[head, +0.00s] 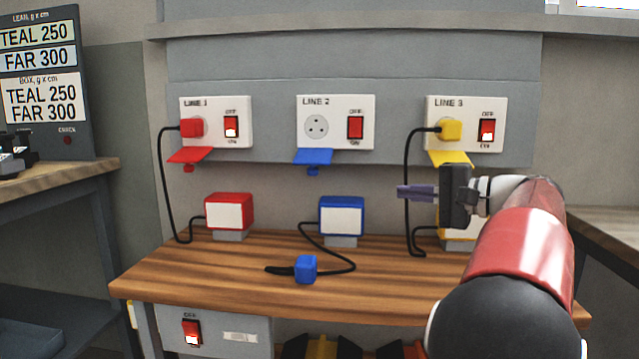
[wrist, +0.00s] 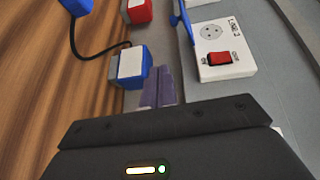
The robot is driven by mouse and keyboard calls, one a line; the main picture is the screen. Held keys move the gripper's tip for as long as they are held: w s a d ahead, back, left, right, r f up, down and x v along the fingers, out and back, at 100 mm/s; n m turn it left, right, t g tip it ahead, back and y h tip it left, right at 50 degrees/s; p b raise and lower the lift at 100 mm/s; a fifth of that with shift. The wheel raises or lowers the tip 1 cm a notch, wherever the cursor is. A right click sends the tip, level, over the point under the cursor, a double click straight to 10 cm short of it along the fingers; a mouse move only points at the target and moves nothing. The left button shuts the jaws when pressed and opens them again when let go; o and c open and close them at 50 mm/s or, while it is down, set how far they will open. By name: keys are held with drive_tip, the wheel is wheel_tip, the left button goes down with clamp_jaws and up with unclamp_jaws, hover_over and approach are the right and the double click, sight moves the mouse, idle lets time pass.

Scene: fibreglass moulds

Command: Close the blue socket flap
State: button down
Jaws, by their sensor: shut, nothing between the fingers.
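The blue socket flap (head: 313,156) hangs open, sticking out below the LINE 2 socket (head: 316,126) in the head view. In the wrist view the blue flap (wrist: 181,22) shows edge-on beside the LINE 2 plate (wrist: 222,48). The LINE 2 socket is empty, its holes bare. My gripper (head: 402,191) is shut and empty, right of and below the blue flap, in front of the wall near LINE 3. Its purple fingers (wrist: 160,88) lie together in the wrist view, apart from the flap.
The red flap (head: 190,155) and yellow flap (head: 449,158) hang open under plugged sockets. A blue box (head: 342,216) with a cable to a blue plug (head: 305,269) is on the wooden bench (head: 200,274). A red box (head: 229,212) stands left. Black cables hang at LINE 1 and LINE 3.

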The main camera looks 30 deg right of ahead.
sight(314, 162)
drive_tip(key=s+d+r+t, duration=0.1)
drive_tip(key=d, duration=0.3)
drive_tip(key=s+a+b+x, duration=0.1)
drive_tip(key=a+x, duration=0.2)
drive_tip(key=x, duration=1.7)
drive_tip(key=shift+r, duration=0.4)
drive_tip(key=shift+a+r, duration=0.15)
drive_tip(key=shift+a, duration=0.05)
drive_tip(key=shift+s+r+m+p, duration=0.15)
drive_tip(key=shift+m+p, duration=0.15)
drive_tip(key=shift+p, duration=0.35)
